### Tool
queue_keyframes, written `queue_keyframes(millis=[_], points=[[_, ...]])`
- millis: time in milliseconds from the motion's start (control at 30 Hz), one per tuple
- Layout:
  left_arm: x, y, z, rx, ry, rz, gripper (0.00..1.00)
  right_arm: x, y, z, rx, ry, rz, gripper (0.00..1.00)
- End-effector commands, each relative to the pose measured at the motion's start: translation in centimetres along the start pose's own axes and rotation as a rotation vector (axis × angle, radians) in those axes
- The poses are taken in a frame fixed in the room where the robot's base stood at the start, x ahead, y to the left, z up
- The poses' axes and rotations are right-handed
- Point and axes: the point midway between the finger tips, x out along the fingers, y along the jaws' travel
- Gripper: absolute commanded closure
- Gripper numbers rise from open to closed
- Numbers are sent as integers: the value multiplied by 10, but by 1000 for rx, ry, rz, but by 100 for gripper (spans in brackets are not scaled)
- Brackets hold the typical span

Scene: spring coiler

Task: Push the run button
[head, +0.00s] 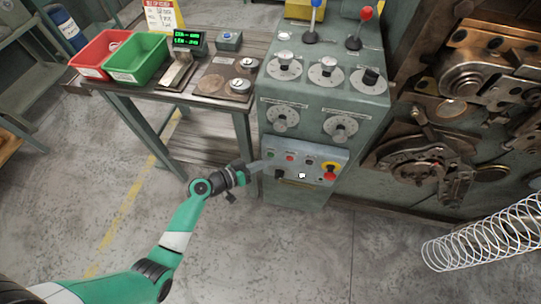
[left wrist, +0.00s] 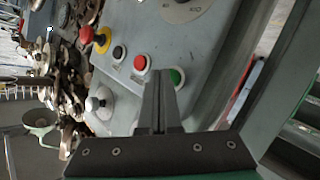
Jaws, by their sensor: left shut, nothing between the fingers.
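The control panel (head: 318,180) on the grey-green cabinet carries a row of buttons. A green button (left wrist: 177,76), likely the run button, sits at the end of the row beside a red button (left wrist: 140,62) and a black button (left wrist: 119,52). Their labels are too small to read. My left gripper (head: 258,166) is at the panel's left edge, shut and empty. In the left wrist view its fingertips (left wrist: 161,77) lie just beside the green button and cover part of its edge. I cannot tell whether they touch it. My right gripper is not in view.
A yellow-ringed red mushroom button (head: 330,170) and a white knob (head: 301,175) are on the same panel. Dials and two levers are above. A bench with a red bin (head: 103,50) and a green bin (head: 138,57) stands left. A coiled spring (head: 485,235) is at right.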

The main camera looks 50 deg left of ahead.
Motion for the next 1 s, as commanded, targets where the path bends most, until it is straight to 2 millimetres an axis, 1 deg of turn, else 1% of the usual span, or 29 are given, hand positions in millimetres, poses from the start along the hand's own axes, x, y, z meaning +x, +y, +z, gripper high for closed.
queue_keyframes(millis=[1000], points=[[6, -5, -4, 0, -1, -1, 100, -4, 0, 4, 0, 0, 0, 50]])
